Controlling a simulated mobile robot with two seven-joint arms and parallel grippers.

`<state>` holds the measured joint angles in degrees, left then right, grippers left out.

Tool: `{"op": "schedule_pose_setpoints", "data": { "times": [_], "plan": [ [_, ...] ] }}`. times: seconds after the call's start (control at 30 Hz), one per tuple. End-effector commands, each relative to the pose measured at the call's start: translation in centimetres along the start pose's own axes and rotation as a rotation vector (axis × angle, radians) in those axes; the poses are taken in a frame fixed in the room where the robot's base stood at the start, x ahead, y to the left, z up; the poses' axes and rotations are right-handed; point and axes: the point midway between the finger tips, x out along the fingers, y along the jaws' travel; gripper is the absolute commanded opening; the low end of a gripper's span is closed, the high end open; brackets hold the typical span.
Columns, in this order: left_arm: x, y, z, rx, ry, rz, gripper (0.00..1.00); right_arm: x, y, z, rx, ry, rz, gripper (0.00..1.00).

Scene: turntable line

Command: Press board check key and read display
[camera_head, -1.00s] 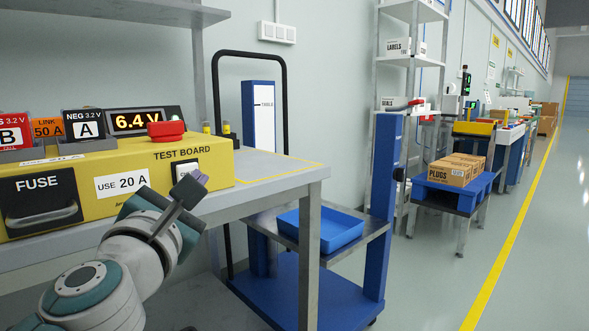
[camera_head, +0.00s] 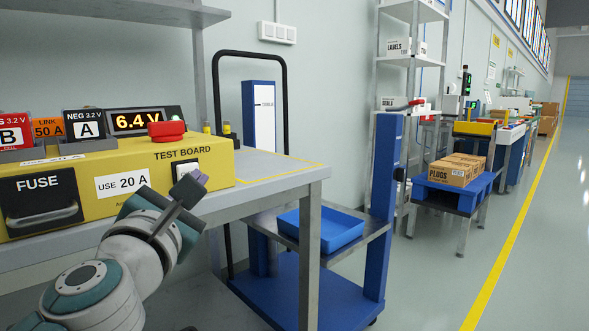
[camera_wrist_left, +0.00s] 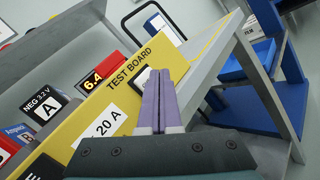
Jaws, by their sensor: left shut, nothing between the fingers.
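The yellow test board (camera_head: 130,160) stands on the bench at the left. Its display (camera_head: 137,121) reads 6.4 V in orange digits; it also shows, partly, in the left wrist view (camera_wrist_left: 92,78). My right gripper is not in view.
The board carries a fuse drawer (camera_head: 42,203), a red knob (camera_head: 166,130) and labelled blocks (camera_head: 85,124). The grey bench (camera_head: 280,172) has free room right of the board. A blue cart (camera_head: 335,300) with a blue tray (camera_head: 322,231) stands beside it.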

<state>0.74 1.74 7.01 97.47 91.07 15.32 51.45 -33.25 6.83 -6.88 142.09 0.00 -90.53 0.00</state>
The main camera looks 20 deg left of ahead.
Motion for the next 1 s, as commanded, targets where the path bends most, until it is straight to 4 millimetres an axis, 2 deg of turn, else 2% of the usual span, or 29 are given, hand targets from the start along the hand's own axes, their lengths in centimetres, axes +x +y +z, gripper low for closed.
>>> {"op": "schedule_pose_setpoints", "data": {
  "times": [1.0],
  "plan": [
    [0.86, 0.62, -0.60, 0.000, 0.000, 0.000, 0.00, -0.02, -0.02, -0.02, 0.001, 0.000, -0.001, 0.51]
  ]
}}
